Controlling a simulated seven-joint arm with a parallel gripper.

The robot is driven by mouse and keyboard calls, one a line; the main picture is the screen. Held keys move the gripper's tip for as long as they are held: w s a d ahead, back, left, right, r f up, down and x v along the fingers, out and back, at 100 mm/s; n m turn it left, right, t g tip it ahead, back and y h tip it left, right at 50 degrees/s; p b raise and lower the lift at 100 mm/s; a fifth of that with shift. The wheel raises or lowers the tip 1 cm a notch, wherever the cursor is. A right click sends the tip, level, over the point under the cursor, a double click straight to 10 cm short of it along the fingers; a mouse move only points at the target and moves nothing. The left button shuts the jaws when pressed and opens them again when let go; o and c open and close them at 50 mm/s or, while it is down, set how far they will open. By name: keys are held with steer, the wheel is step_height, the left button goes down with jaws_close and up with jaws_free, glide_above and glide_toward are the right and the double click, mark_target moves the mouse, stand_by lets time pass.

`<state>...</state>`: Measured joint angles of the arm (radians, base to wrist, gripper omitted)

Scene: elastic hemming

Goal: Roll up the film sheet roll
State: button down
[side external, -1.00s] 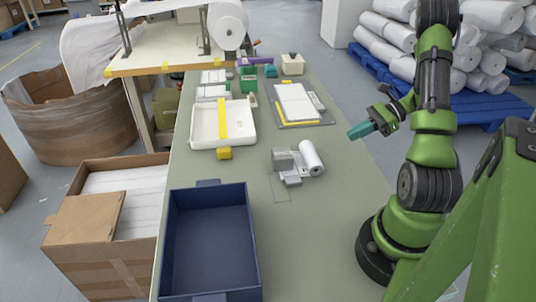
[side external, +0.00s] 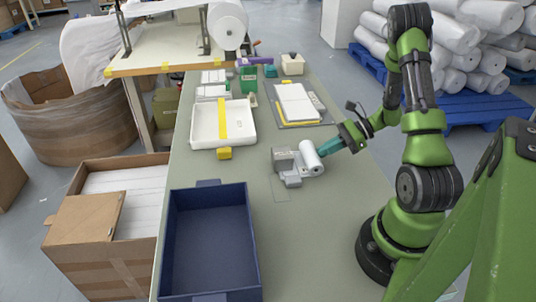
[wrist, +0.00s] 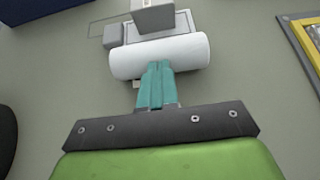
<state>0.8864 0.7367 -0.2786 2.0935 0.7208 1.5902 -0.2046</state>
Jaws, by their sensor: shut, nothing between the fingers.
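The white film sheet roll (side external: 311,157) lies at a grey holder (side external: 286,163) in the middle of the table. In the wrist view the roll (wrist: 185,52) lies crosswise, with the grey holder (wrist: 150,20) behind it. My gripper (side external: 326,148) has teal fingers and is right beside the roll, on its right side. In the wrist view my gripper (wrist: 158,66) is shut, its fingers together and their tips at the roll's near edge. I cannot tell whether they touch it. No loose end of film shows clearly.
A dark blue bin (side external: 210,240) stands at the table's front left. A white tray (side external: 205,133) with a yellow strap and a grey board (side external: 318,115) with white sheets lie farther back. The green-grey table (side external: 310,225) is clear in front of the holder.

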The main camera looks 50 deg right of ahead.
steer(key=w+a, duration=0.3)
steer(key=shift+w+a, duration=0.1)
steer(key=v, duration=1.3)
steer(key=n+g+h, duration=0.5)
steer(key=n+h, duration=0.1)
steer(key=n, duration=0.8)
glide_toward(312, 151)
steer(key=s+a+r, duration=0.3)
steer(key=a+r, duration=0.2)
steer(key=a, duration=0.3)
steer(key=a+r+n+t, duration=0.3)
steer(key=a+r+n, duration=0.5)
steer(key=a, duration=0.5)
steer(key=shift+s+a+r+n+t, duration=0.3)
steer(key=shift+s+n+t, duration=0.1)
steer(key=shift+s+n, duration=0.1)
